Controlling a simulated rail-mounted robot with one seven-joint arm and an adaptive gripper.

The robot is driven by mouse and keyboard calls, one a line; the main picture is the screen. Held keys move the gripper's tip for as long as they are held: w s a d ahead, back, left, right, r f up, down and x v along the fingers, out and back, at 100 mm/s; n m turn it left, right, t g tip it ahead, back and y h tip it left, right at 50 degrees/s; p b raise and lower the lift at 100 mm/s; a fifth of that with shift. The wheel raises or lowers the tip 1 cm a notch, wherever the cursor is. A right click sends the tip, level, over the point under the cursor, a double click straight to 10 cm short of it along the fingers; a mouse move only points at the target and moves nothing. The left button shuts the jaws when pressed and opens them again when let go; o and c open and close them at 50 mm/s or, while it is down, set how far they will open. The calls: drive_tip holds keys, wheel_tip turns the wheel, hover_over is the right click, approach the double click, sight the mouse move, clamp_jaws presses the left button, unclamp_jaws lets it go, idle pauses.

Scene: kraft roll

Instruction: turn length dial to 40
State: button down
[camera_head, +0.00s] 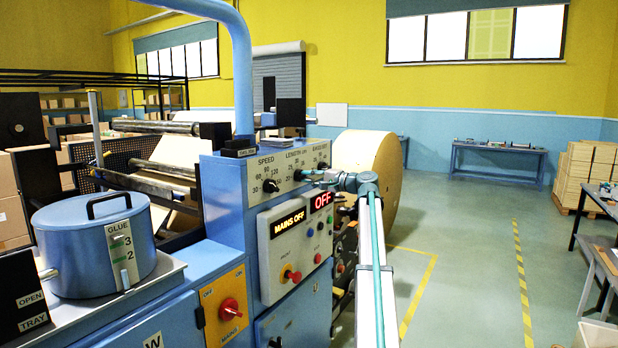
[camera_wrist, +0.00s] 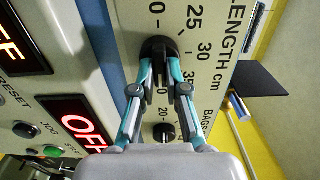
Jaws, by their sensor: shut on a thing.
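The length dial (camera_wrist: 158,46) is a round black knob on the cream panel (camera_wrist: 212,62), which is marked "LENGTH cm" in the wrist view. The numbers 25, 30 and 35 show beside it; other marks are partly covered. My gripper (camera_wrist: 160,70) has its two teal-tipped fingers closed on the dial's black grip, one finger on each side. The dial's pointer setting cannot be read with certainty. In the head view my gripper (camera_head: 304,176) is at the panel under the "LENGTH" label, and it largely hides the dial there.
The speed dial (camera_head: 270,186) is left of my gripper. A smaller black knob (camera_wrist: 163,132) by the "BAGS" label is close to my fingers. Below are the "MAINS OFF" display (camera_head: 288,222), a red "OFF" display (camera_head: 321,201) and a red knob (camera_head: 292,275). Open floor lies to the right.

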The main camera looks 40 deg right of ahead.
idle(0.3)
drive_tip(key=c, duration=1.2)
unclamp_jaws()
drive_tip(key=shift+s, duration=0.1)
drive_tip(key=v, duration=1.2)
